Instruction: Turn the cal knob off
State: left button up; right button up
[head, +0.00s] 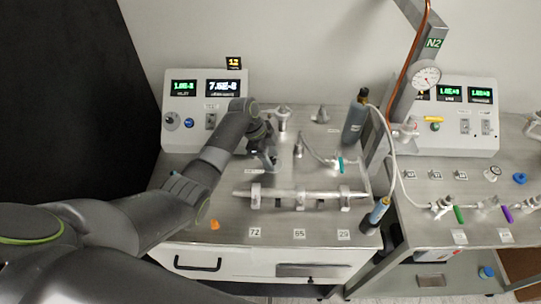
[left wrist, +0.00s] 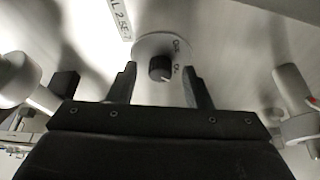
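The cal knob (left wrist: 160,68) is a small black knob with a pale pointer line. It sits at the middle of a round whitish dial plate (left wrist: 150,42) with on and off lettering at its right side. My left gripper (left wrist: 161,82) is open, its dark fingers on either side of the knob in the left wrist view, with a gap on each side. In the head view my left gripper (head: 267,160) reaches down over the middle of the steel bench (head: 215,222), and I cannot make out the knob there. My right gripper is not in view.
A white gauge box (head: 205,95) with lit displays stands behind my arm. A horizontal metal tube (head: 300,194) on white clamps lies in front of the gripper. Valves and a dark cylinder (head: 355,122) stand to the right. A label strip (left wrist: 119,18) lies near the dial.

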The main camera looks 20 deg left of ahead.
pick_arm(q)
grip_shut()
